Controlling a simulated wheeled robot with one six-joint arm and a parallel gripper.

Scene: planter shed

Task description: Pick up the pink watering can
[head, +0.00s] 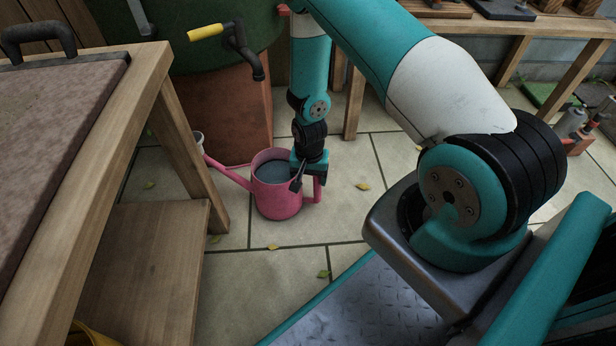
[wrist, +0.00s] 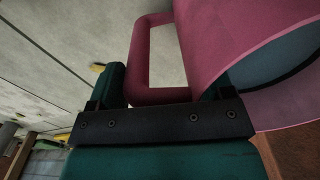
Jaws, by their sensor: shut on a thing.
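The pink watering can (head: 277,200) stands upright on the paved floor in the head view, with its spout toward the left and its handle on the right. It looks full of dark water. My gripper (head: 309,180) is at the can's right side, reaching down from above. In the wrist view the can's body (wrist: 215,40) and its squared handle (wrist: 140,60) show close up. My gripper is shut on the handle, between the two fingers. The fingertips are partly hidden by the can and handle.
A wooden bench (head: 165,110) stands at the left with a lower shelf (head: 150,270). Behind the can is a green barrel (head: 230,60) with a yellow-handled tap (head: 206,32) on a terracotta-coloured base (head: 225,115). The floor right of the can is clear except for leaves.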

